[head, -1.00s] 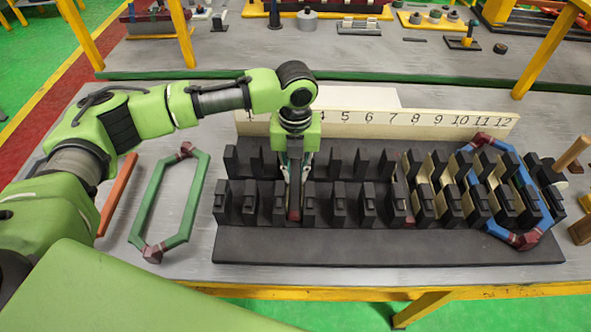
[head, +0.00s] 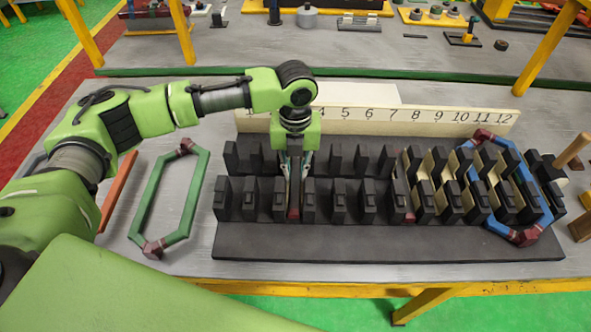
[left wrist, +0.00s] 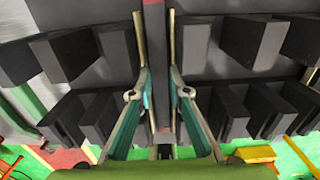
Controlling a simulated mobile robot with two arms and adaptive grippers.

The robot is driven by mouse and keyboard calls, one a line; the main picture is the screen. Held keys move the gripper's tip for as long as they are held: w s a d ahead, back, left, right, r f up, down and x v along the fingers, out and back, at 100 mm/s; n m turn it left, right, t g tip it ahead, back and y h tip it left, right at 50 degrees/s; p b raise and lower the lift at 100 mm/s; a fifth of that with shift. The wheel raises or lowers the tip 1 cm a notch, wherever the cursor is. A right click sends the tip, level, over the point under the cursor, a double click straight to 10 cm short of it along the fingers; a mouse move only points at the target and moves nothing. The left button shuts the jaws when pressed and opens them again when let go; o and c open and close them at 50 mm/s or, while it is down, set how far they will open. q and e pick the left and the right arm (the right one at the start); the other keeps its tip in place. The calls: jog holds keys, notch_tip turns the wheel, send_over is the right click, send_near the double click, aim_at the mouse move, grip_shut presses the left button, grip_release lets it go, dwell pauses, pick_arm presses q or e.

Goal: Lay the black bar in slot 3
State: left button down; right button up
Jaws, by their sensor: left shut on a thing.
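The black bar (head: 294,190) lies lengthwise in a gap between the black teeth, in line with the place just left of the number 4. Its dark red end shows at the front. It also shows in the left wrist view (left wrist: 155,50), running between the fingers. My left gripper (head: 294,172) points down over this gap, shut on the bar. In the left wrist view its two teal-padded fingers (left wrist: 161,108) stand on either side of the bar. The number 3 on the white number board (head: 420,121) is hidden behind my gripper. My right gripper is not in view.
Black teeth in two rows stand close on both sides of my gripper. A blue coil (head: 536,187) sits around teeth at the right, with cream pieces in nearby gaps. A green coil (head: 144,205) and an orange bar (head: 118,193) lie on the table at the left.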

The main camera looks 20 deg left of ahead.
aim_at(296, 175)
pick_arm(q)
jog(key=shift+f, duration=0.1)
jog(key=c, duration=1.8)
grip_release()
jog(key=shift+c, duration=0.2)
jog(key=shift+f, duration=0.1)
jog(key=shift+r+p, duration=0.85)
jog(key=shift+p, duration=0.35)
notch_tip(296, 175, up, 8)
jog(key=p, duration=0.8)
jog(key=shift+f, duration=0.25)
